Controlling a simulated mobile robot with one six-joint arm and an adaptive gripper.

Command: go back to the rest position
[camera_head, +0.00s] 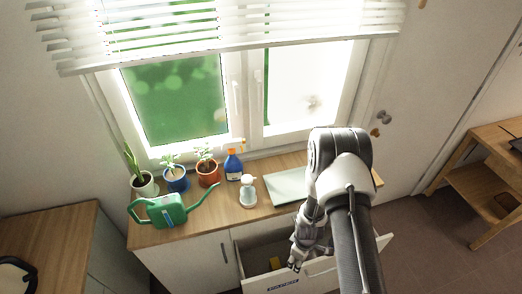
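My gripper (297,266) points down over the right part of an open drawer (252,262) under the window. Its fingers look spread, and nothing shows between them. My arm rises at the right and hides part of the counter and the drawer. A yellow object (275,263) lies inside the drawer, left of the fingers and apart from them.
On the wooden counter (225,214) stand a green watering can (165,211), several potted plants (176,180), a blue bottle (233,167), a clear dispenser (248,192) and a pale tray (290,187). A wooden shelf (478,175) stands right; floor (440,240) before it is clear.

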